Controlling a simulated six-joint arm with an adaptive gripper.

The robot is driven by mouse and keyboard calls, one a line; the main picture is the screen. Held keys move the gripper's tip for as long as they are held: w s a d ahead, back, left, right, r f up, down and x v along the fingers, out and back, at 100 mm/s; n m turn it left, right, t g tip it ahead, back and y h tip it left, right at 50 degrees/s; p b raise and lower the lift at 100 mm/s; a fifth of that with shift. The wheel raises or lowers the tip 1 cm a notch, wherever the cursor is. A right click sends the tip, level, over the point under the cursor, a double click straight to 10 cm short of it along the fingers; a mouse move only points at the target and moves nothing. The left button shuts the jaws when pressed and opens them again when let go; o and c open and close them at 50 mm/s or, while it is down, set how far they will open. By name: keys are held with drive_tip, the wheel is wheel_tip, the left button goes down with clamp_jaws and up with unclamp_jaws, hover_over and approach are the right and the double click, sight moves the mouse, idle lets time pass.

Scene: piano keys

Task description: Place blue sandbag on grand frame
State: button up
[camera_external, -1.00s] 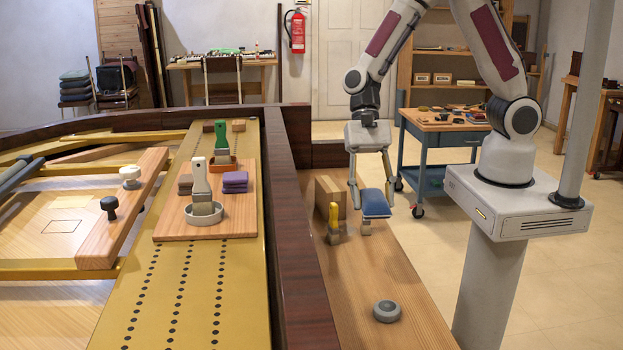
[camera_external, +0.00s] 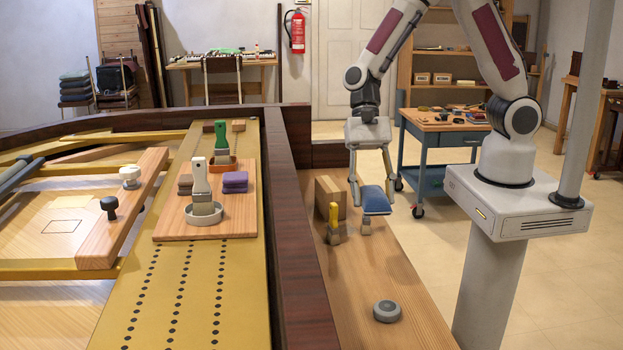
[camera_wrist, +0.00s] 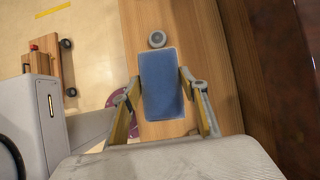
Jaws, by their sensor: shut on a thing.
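The blue sandbag (camera_external: 376,201) is held between the two fingers of my gripper (camera_external: 373,206), a little above the wooden ledge on the right. In the wrist view the sandbag (camera_wrist: 161,85) sits between the fingertips of my gripper (camera_wrist: 161,88), one finger on each long side. The grand frame (camera_external: 180,290) is the gold plate with rows of dark holes at the left. It lies across the dark rim from my gripper.
The dark wooden rim (camera_external: 299,250) stands between ledge and frame. A wooden board (camera_external: 235,222) on the frame carries brushes, purple pads and a white dish. On the ledge are a wooden block (camera_external: 330,192), a yellow-handled brush (camera_external: 333,222) and a grey round weight (camera_external: 387,311). The frame's front is clear.

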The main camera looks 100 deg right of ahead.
wheel_tip(320, 180, down, 10)
idle(1.0)
drive_tip(key=shift+r, duration=0.1)
drive_tip(key=shift+r, duration=0.1)
drive_tip(key=shift+r, duration=5)
drive_tip(key=shift+f, duration=9.05)
drive_tip(key=shift+d+r, duration=0.2)
drive_tip(key=shift+r, duration=0.05)
